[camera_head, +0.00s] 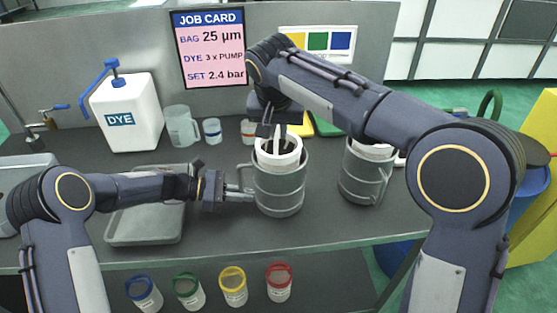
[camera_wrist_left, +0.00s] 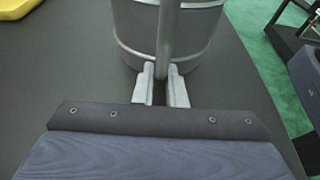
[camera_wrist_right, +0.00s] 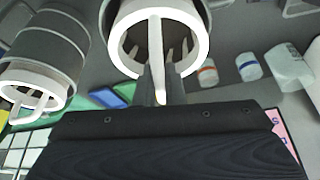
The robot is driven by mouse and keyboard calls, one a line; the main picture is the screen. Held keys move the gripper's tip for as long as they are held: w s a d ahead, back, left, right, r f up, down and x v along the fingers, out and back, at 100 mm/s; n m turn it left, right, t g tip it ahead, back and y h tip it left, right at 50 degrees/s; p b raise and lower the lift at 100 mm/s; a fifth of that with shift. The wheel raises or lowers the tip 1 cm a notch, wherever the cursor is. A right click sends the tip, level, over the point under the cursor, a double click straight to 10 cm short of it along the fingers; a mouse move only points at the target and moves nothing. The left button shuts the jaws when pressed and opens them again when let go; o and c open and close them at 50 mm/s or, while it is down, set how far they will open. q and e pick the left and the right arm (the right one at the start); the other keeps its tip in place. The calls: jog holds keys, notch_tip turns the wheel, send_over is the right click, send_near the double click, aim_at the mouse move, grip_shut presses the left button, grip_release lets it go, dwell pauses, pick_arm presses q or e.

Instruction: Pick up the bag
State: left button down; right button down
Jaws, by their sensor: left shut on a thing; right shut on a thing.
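A white bag (camera_head: 279,158) with a thick ring and a white bar handle (camera_wrist_right: 155,45) stands in the mouth of a grey metal canister (camera_head: 279,193), its ring above the canister's rim. The bag's lower part is hidden inside. My right gripper (camera_head: 271,138) comes from above and is shut on the bag's bar handle; its fingers show at the ring in the right wrist view (camera_wrist_right: 152,88). My left gripper (camera_head: 243,194) is shut on the canister's upright side handle, with one finger on each side of the bar in the left wrist view (camera_wrist_left: 162,84).
A second canister (camera_head: 362,178) with a white ring stands to the right, partly behind my right arm. A grey tray (camera_head: 145,238) lies left. Several bags with coloured rings, including a blue one (camera_head: 143,293), stand on the lower shelf. A dye jug (camera_head: 125,113) and clear pitcher (camera_head: 181,126) stand behind.

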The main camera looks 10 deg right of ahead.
notch_tip(320, 180, up, 10)
jog(key=shift+r, duration=0.1)
dwell(0.4)
pick_arm(q)
jog(key=c, duration=1.4)
grip_release()
